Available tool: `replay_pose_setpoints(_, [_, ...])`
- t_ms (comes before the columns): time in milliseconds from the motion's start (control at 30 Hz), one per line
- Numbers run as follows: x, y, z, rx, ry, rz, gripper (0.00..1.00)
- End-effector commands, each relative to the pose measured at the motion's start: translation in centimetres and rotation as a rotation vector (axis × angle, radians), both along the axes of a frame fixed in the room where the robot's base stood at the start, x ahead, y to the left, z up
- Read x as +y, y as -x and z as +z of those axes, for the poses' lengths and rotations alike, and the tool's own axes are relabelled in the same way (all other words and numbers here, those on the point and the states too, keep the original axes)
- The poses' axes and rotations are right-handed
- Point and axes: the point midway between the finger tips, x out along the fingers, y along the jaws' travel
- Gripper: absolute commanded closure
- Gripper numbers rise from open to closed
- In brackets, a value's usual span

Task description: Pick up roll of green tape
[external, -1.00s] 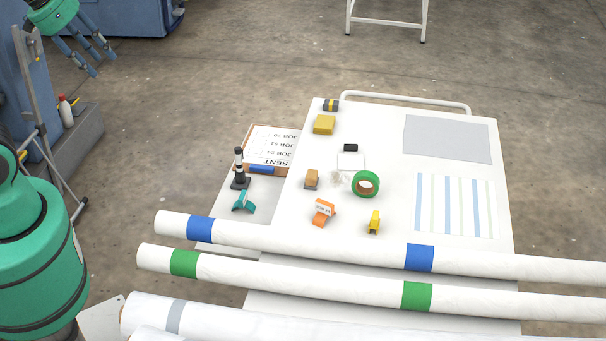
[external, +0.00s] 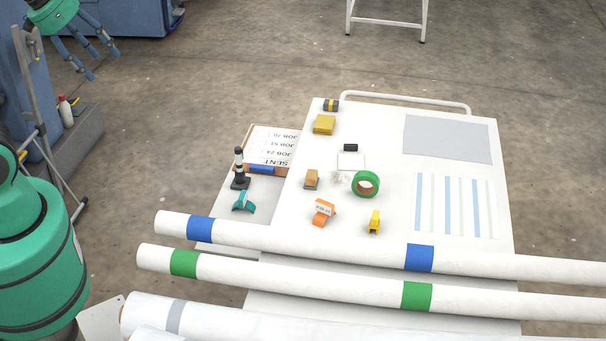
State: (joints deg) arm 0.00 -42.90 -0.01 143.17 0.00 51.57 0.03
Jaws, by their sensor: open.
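The roll of green tape (external: 366,184) lies on the white table top near its middle, with its brown core showing. Nothing covers it. My gripper (external: 102,64) is at the top left of the view, high and far to the left of the tape. Its blue-grey fingers are apart and point down and to the right, with nothing between them.
Close to the tape are an orange dispenser (external: 323,212), a yellow holder (external: 375,222) and a tan block (external: 311,179). Long white rolls with blue and green bands (external: 416,296) cross the front.

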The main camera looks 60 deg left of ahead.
Motion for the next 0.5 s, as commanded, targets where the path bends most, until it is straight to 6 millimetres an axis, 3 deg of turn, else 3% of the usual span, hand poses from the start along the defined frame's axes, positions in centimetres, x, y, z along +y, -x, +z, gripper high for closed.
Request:
replay_pose_setpoints(267, [-0.2,-1.9,0.9,0.015,-0.008,-0.021,0.45])
replay_pose_setpoints(500, [-0.7,-6.2,2.5,0.048,-0.026,-0.069,0.45])
